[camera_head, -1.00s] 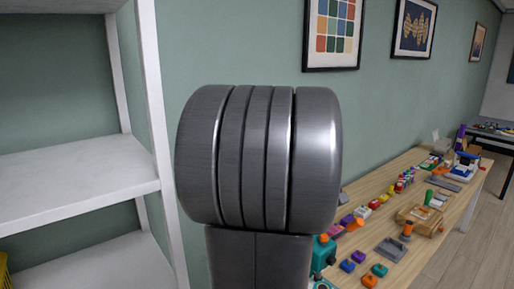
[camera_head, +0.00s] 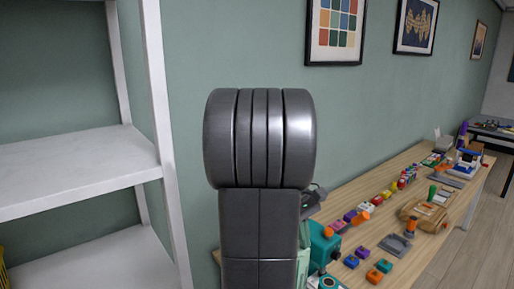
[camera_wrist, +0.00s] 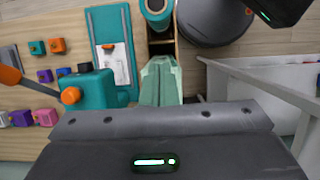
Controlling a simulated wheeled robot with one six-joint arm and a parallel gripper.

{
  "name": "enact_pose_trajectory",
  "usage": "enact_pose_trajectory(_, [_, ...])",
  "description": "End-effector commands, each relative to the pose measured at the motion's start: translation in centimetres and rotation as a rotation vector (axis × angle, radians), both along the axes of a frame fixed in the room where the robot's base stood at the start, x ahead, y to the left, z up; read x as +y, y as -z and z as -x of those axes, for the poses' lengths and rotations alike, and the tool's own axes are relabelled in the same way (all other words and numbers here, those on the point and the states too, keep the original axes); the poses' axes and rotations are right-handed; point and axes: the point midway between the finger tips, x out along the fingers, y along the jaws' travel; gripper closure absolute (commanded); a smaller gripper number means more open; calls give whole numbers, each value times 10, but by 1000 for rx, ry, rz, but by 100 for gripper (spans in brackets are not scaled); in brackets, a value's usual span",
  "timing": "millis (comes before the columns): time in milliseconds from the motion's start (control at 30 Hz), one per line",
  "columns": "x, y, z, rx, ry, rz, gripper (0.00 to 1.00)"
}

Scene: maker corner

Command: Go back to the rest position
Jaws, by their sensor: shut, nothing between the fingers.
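My gripper shows in the wrist view as two pale green fingers (camera_wrist: 160,68) side by side, pressed together with nothing between them. It points down past the wooden bench's edge area, beside a teal machine with an orange knob (camera_wrist: 92,92). In the head view, a strip of pale green beside my arm appears to be part of the gripper, but my grey arm hides most of it. My arm stands upright in the middle of that view, in front of the wall.
A wooden bench (camera_head: 400,165) runs along the wall at right, with several small coloured blocks and tools on it. The teal machine (camera_head: 322,245) stands at its near end. A white shelf unit (camera_head: 75,170) stands close at left. Open floor (camera_head: 490,240) lies right of the bench.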

Motion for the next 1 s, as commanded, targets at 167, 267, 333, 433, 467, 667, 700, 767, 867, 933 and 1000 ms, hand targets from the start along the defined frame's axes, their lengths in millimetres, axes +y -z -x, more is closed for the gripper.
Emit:
enact_pose_trajectory(167, [7, -20, -10, 58, -1, 51, 100])
enact_pose_trajectory(267, [12, -39, -17, 57, 0, 50, 100])
enact_pose_trajectory(333, [16, -52, -21, 57, 0, 49, 100])
enact_pose_trajectory(433, [20, -71, -27, 58, -1, 49, 100])
enact_pose_trajectory(467, [22, -76, -29, 57, -1, 48, 100])
enact_pose_trajectory(667, [30, -106, -39, 59, -1, 48, 100])
enact_pose_trajectory(700, [31, -111, -41, 59, -1, 48, 100])
enact_pose_trajectory(767, [32, -117, -42, 59, -1, 48, 100])
enact_pose_trajectory(867, [34, -123, -44, 60, 0, 48, 100])
enact_pose_trajectory(933, [35, -125, -45, 60, 0, 48, 100])
enact_pose_trajectory(1000, [35, -126, -45, 60, 0, 48, 100])
